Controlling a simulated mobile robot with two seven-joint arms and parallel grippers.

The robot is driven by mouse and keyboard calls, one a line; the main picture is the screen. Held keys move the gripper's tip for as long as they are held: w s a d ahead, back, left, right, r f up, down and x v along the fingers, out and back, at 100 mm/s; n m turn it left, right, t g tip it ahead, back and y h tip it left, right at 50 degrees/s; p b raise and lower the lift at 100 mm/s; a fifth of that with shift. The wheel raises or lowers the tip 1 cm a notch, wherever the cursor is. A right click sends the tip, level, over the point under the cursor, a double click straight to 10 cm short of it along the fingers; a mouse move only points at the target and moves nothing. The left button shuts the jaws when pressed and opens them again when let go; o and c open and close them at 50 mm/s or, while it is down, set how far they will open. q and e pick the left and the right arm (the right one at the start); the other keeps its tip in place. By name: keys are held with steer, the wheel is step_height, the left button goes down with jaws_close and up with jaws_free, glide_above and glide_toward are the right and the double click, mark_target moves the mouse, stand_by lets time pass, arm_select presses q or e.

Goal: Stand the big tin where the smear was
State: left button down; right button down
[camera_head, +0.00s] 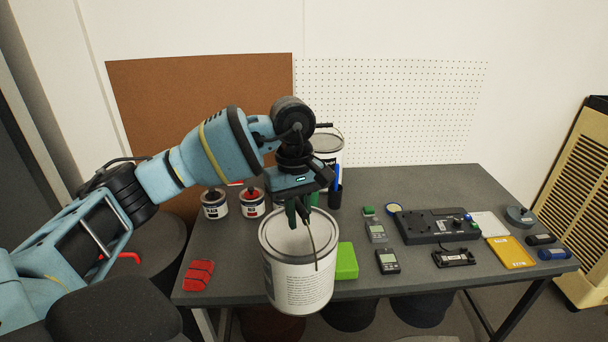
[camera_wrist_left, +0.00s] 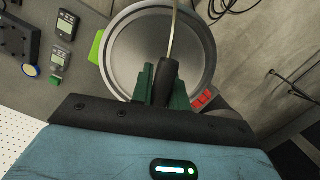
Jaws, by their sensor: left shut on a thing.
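The big tin (camera_head: 301,285), white with printed text and a grey lid, hangs upright by its wire handle at the front of the table. My left gripper (camera_head: 299,215) is directly above its lid and shut on the handle. In the left wrist view the green fingertips close around the handle's black grip (camera_wrist_left: 167,82), with the tin's round lid (camera_wrist_left: 125,48) behind. The tin covers part of the table's front edge, and its bottom reaches below that edge in the picture. I see no smear on the visible tabletop. My right gripper is not in view.
On the grey table (camera_head: 365,188), a green block (camera_head: 346,262) is close right of the tin and a red block (camera_head: 198,275) lies left. Small paint tins (camera_head: 252,203) and another white tin (camera_head: 328,146) stand behind. Meters and a black device (camera_head: 432,226) occupy the right.

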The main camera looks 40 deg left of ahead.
mark_target(309, 259)
arm_select(q)
steer(key=s+d+f+m, duration=0.1)
steer(key=d+m, duration=0.1)
steer(key=s+d+f+m, duration=0.3)
steer(key=d+m, duration=0.1)
steer(key=shift+s+f+g+b, duration=0.25)
steer(key=shift+s+g+b, duration=0.05)
steer(key=shift+s+b, duration=0.1)
steer(key=s+d+f+m+y, duration=0.1)
steer(key=s+d+f+m, duration=0.2)
steer(key=s+m, duration=0.3)
steer(key=shift+s+d+f, duration=0.15)
steer(key=shift+d+f, duration=0.15)
steer(key=shift+d, duration=0.35)
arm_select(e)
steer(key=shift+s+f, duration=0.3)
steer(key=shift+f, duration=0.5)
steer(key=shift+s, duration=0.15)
